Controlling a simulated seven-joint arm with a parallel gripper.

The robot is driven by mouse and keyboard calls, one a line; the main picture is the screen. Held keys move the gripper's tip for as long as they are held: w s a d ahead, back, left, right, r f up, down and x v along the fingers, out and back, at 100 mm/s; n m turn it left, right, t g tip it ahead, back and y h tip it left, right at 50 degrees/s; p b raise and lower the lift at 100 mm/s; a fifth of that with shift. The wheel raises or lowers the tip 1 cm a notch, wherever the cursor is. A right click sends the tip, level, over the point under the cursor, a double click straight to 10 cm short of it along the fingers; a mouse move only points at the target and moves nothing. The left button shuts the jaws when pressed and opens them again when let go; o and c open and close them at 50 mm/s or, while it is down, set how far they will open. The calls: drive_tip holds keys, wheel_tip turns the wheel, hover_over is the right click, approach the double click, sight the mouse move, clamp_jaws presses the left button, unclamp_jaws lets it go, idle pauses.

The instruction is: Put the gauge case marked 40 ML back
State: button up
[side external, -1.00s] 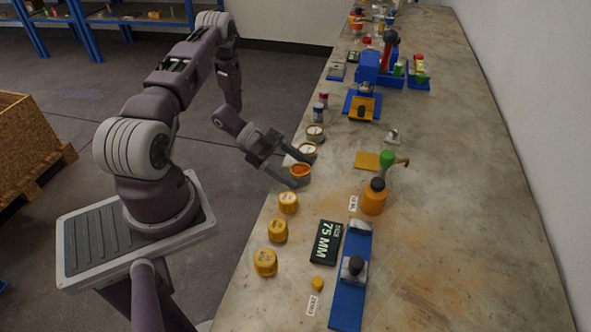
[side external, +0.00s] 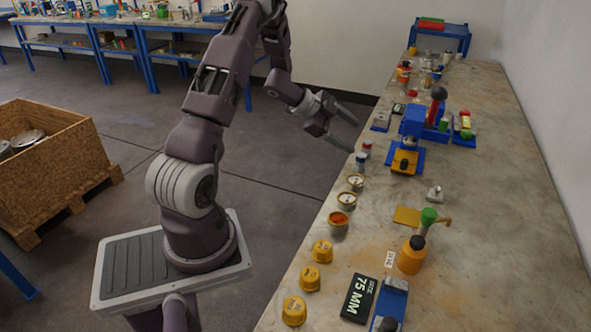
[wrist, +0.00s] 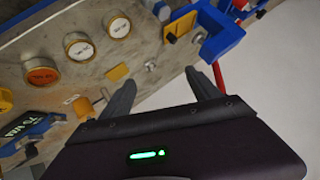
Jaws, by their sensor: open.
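Several round cases stand in a row along the table's left edge. Two have white dials, (side external: 356,182) and (side external: 347,200); one is orange-faced (side external: 339,222); yellow ones, such as (side external: 322,251), stand nearer the camera. The wrist view shows the orange-faced case (wrist: 42,76) and the white-dialled cases (wrist: 79,48) and (wrist: 118,26). Their lettering is too small to read, so I cannot tell which is marked 40 ML. My gripper (side external: 354,137) is open and empty, raised above the left table edge, beyond the row. Its spread fingers (wrist: 160,80) show in the wrist view.
A black 75 MM block (side external: 358,298) and a blue stand (side external: 389,303) are at the front. An orange bottle (side external: 411,257) and a green-topped item (side external: 428,218) stand mid-table. A blue fixture (side external: 413,124) is farther back. The table's right side is clear.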

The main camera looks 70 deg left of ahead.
drive_tip(key=w+d+r+n+t+y, duration=0.1)
drive_tip(key=w+r+n+y, duration=0.2)
drive_tip(key=r, duration=0.6)
drive_tip(key=s+d+r+n+y, duration=0.5)
drive_tip(key=d+r, duration=0.3)
drive_tip(key=r, duration=0.3)
drive_tip(key=s+d+f+n+g+h, duration=0.1)
drive_tip(key=s+d+g+h, duration=0.1)
drive_tip(key=s+d, duration=0.7)
drive_tip(key=s+d+f+g+h, duration=0.2)
drive_tip(key=s+d, duration=0.8)
drive_tip(key=s, duration=0.6)
drive_tip(key=shift+s+d+f+n+g+h, duration=0.35)
drive_tip(key=shift+g+h, duration=0.25)
drive_tip(key=shift+g, duration=0.2)
drive_tip(key=shift+w+r, duration=0.1)
